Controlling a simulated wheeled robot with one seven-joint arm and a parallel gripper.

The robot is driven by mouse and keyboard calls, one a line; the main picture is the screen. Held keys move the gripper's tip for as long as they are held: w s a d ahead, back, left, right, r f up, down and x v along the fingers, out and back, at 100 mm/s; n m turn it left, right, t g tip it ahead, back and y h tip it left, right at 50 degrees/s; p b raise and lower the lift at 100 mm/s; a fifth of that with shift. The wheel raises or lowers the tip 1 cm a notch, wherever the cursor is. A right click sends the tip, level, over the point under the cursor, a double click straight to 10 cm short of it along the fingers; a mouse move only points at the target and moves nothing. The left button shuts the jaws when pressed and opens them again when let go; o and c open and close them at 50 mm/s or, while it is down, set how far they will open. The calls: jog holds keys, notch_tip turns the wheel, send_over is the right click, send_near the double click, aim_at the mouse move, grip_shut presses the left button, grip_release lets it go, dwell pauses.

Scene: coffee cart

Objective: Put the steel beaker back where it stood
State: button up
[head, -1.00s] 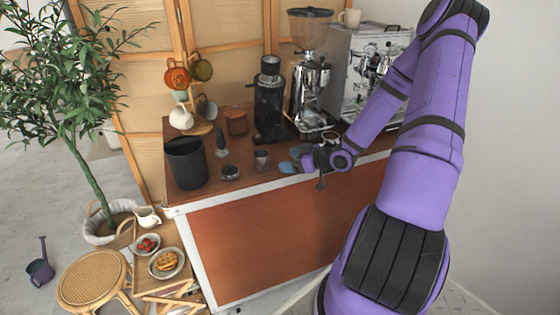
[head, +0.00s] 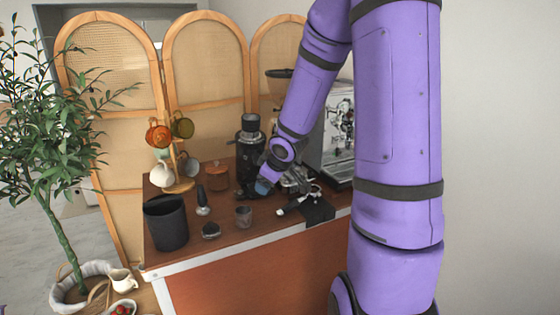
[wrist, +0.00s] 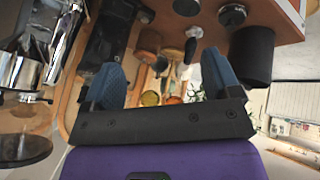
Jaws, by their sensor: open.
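The steel beaker (head: 243,217) is a small grey metal cup standing upright on the brown counter top, near its front edge. It also shows, partly cut off, at the top of the wrist view (wrist: 186,7). My gripper (head: 265,187) is behind and to the right of the beaker, apart from it, in front of the black grinder. In the wrist view my blue fingers (wrist: 161,72) are wide apart, with nothing held between them. The far finger is mostly hidden in the head view.
A black bin (head: 166,223), a dark round tool (head: 211,231), a tamper (head: 203,201) and a wooden pot (head: 218,176) stand left of the beaker. The black grinder (head: 249,152) is close to my gripper. A portafilter (head: 297,204) lies at right on a dark mat.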

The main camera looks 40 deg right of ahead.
jog(key=s+a+r+m+g+h, duration=0.1)
jog(key=s+a+r+m, duration=0.1)
jog(key=s+a+r, duration=0.4)
jog(key=s+a+r+m+h, duration=0.1)
jog(key=s+a+r, duration=0.2)
jog(key=r, duration=0.5)
jog(key=s+a+r+y, duration=0.1)
jog(key=s+a+r, duration=0.1)
jog(key=s+a, duration=0.2)
jog(key=s+a+r+m+y, duration=0.1)
jog(key=s+a, duration=0.4)
jog(key=s, duration=0.6)
notch_tip(320, 180, up, 2)
jog(key=shift+r+m+g+y, duration=0.1)
jog(key=shift+m+g+y, duration=0.25)
jog(key=shift+y, duration=0.45)
